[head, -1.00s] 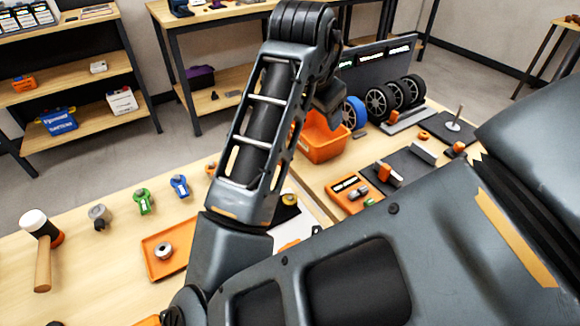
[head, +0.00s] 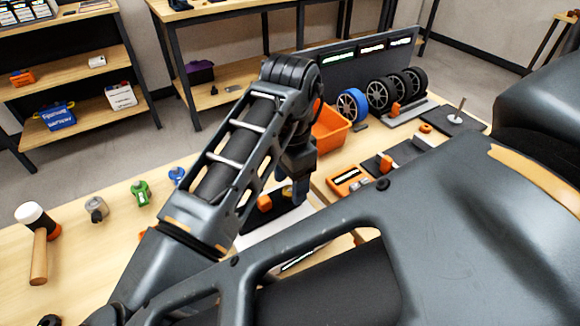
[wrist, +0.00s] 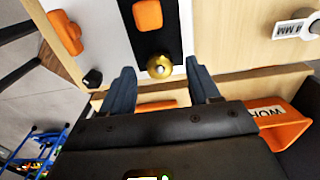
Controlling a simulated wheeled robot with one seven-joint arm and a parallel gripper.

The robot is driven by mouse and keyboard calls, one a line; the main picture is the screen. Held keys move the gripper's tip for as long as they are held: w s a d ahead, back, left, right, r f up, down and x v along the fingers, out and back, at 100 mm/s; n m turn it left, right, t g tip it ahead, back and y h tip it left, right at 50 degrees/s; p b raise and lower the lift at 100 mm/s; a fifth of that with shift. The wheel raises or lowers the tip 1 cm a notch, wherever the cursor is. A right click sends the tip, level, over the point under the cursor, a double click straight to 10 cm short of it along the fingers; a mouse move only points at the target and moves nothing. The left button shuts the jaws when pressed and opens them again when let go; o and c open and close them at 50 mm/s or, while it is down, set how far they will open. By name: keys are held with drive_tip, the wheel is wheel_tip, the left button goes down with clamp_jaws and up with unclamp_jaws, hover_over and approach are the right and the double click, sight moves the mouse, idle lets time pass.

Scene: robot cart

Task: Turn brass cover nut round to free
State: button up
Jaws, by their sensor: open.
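The brass cover nut (wrist: 160,66) shows in the wrist view as a round, shiny brass piece on a black strip (wrist: 158,42). My gripper (wrist: 160,78) is open, with one blue-grey finger on each side of the nut. I see a gap to each finger, and nothing is held.
An orange block (wrist: 148,14) sits on the black strip above the nut. An orange bin (head: 330,132) stands behind my gripper, with wheels (head: 378,95) beyond it. A mallet (head: 39,260) and several small coloured parts lie at the left.

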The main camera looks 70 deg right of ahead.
drive_tip(key=shift+f, duration=0.55)
drive_tip(key=c, duration=1.1)
idle(0.5)
